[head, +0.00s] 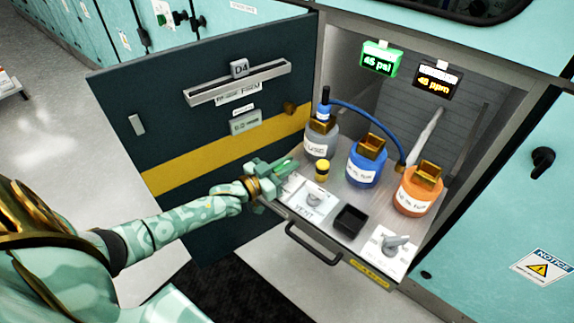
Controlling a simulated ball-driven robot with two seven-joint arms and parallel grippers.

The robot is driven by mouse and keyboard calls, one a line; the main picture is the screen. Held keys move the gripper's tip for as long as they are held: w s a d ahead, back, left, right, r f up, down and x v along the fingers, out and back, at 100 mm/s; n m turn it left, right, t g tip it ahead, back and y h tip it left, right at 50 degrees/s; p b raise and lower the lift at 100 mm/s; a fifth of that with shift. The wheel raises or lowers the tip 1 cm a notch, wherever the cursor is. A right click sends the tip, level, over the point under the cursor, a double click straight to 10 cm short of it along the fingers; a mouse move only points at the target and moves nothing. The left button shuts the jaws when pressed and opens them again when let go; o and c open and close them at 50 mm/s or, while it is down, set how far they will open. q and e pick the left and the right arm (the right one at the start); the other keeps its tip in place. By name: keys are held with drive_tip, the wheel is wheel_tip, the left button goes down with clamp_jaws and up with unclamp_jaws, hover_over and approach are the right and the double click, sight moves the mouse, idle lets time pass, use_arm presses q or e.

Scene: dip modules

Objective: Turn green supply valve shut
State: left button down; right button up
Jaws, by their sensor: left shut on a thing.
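My left gripper (274,169) reaches in from the left to the front left corner of the pulled-out tray (333,187). It is shut on the green supply valve (289,163), of which only a little green shows at the fingers. The fingers hide most of the valve, so I cannot tell its handle angle. A green display (381,59) reading about 45 psi hangs at the top of the cabinet. My right gripper is not in view.
A grey vent valve (314,198), a yellow-black cap (322,170) and a black square cup (350,219) stand on the tray. Behind are grey (320,140), blue (364,165) and orange (417,193) bottles. The open dark door (205,115) is at left.

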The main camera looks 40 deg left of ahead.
use_arm(q)
drive_tip(key=m+h, duration=0.1)
drive_tip(key=g+h+b, duration=0.1)
drive_tip(key=shift+f+m+h, duration=0.3)
drive_tip(key=shift+f+m, duration=0.05)
drive_tip(key=shift+m, duration=0.05)
drive_tip(key=m+g+h+b, duration=0.2)
drive_tip(key=h+b, duration=0.1)
drive_tip(key=m+g+h+b, duration=0.1)
drive_tip(key=shift+s+d+m+h+b, duration=0.2)
drive_tip(key=shift+d+m+h+b, duration=0.1)
drive_tip(key=shift+r+m+g+h+b, duration=0.1)
drive_tip(key=shift+m+g+h+b, duration=0.3)
drive_tip(key=shift+g+h+b, duration=0.15)
drive_tip(key=shift+s+d+r+g, duration=0.1)
drive_tip(key=shift+g, duration=0.15)
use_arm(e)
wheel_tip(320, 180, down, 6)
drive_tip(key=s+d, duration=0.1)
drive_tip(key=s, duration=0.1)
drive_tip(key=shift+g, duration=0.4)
use_arm(q)
drive_tip(key=shift+m+h, duration=0.25)
drive_tip(key=shift+m, duration=0.05)
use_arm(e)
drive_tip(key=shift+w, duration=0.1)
